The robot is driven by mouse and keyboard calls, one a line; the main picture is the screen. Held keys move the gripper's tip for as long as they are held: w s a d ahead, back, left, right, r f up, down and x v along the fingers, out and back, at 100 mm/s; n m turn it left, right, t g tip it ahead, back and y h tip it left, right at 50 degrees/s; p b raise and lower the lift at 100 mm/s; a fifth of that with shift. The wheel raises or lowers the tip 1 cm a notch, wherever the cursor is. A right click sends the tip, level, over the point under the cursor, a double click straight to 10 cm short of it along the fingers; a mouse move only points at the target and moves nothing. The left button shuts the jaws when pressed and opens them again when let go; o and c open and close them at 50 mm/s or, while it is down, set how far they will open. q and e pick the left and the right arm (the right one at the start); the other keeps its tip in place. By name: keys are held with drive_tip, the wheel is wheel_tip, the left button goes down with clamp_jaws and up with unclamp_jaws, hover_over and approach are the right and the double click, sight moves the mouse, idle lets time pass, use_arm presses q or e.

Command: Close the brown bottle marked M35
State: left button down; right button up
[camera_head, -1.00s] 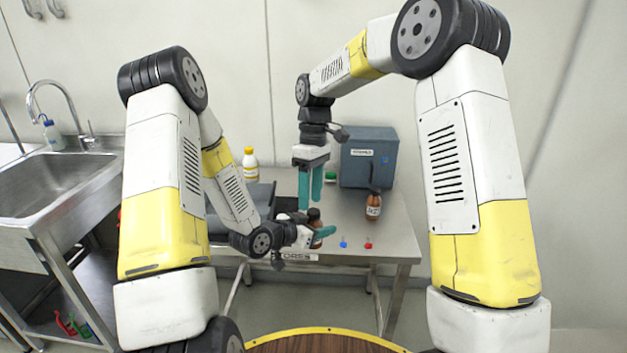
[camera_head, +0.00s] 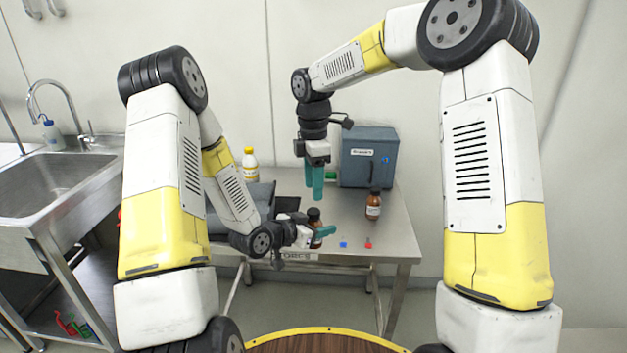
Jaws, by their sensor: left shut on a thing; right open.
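A brown bottle (camera_head: 314,222) with a dark top stands upright at the front of the metal table (camera_head: 395,235). My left gripper (camera_head: 324,232) is shut on it from the left, fingers partly covering it. Another brown bottle (camera_head: 373,207) with a dark cap and pale label stands to the right, apart from both grippers. The labels are too small to read, so I cannot tell which is M35. My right gripper (camera_head: 314,190) is open and empty, fingers pointing down above the held bottle.
A blue-grey box (camera_head: 368,160) stands at the back right of the table. A yellow-capped white bottle (camera_head: 250,165) stands at the back left. Small blue (camera_head: 343,245) and red (camera_head: 368,243) pieces lie near the front edge. A sink (camera_head: 60,180) is at the left.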

sight(312, 211)
wheel_tip(312, 211, down, 7)
idle(0.3)
clamp_jaws()
drive_tip(key=m, duration=1.4)
drive_tip(key=shift+m, duration=0.4)
drive_tip(key=shift+o, duration=0.3)
unclamp_jaws()
drive_tip(key=shift+s+a, duration=0.1)
